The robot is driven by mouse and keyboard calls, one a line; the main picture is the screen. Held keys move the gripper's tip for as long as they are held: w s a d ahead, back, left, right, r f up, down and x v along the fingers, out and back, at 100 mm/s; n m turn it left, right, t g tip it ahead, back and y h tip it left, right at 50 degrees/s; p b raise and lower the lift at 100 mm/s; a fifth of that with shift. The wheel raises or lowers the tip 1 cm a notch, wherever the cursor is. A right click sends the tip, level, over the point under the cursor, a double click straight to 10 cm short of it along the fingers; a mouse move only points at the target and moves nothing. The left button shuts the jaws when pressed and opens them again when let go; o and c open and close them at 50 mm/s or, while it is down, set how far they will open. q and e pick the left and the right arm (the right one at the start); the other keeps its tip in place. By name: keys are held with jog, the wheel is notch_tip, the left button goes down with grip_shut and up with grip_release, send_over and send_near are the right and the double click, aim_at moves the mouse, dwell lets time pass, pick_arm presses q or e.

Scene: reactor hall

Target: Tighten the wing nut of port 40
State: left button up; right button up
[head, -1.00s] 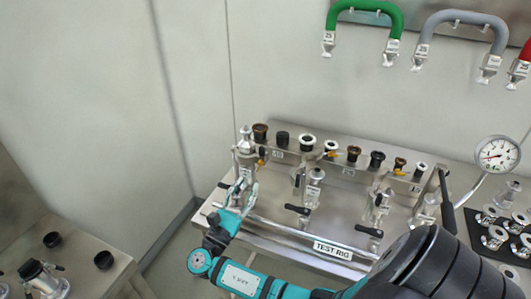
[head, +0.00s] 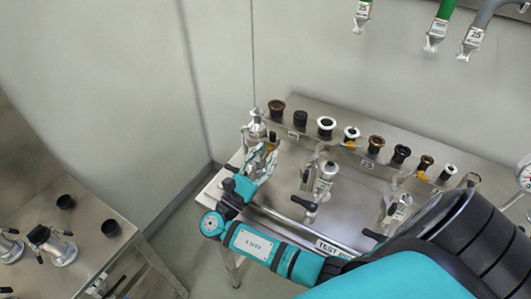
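The port 40 fitting (head: 256,131) is a silver metal piece standing upright at the left end of the test rig, beside a small label that seems to read 40 (head: 293,135). Its wing nut cannot be made out clearly. My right gripper (head: 262,158) is just in front of and below this fitting, its fingers overlapping the fitting's lower part in the picture. Whether the fingers touch or hold anything cannot be told. My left gripper is out of view.
The test rig (head: 331,247) carries several more valves, one with a black handle (head: 304,203), and a back row of dark and white-rimmed ports (head: 326,127). Coloured hoses (head: 439,22) hang above. A lower steel table (head: 85,208) stands at left.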

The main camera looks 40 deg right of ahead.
jog(key=shift+d, duration=0.1)
grip_shut()
jog(key=shift+f+m+g+b, duration=0.15)
jog(key=shift+m+g+b, duration=0.25)
jog(key=shift+m+b, duration=0.3)
jog(key=m+g+b, duration=0.1)
jog(key=m+b, duration=0.1)
jog(key=shift+m+g, duration=0.3)
jog(key=shift+m, duration=0.1)
jog(key=m+g+b, duration=0.1)
jog(key=m+b, duration=0.1)
jog(key=m, duration=0.2)
jog(key=shift+g+b, duration=0.3)
jog(key=shift+b, duration=0.05)
jog(key=shift+m+g+b, duration=0.3)
jog(key=shift+m+g, duration=0.1)
jog(key=shift+m, duration=0.3)
jog(key=shift+r, duration=0.2)
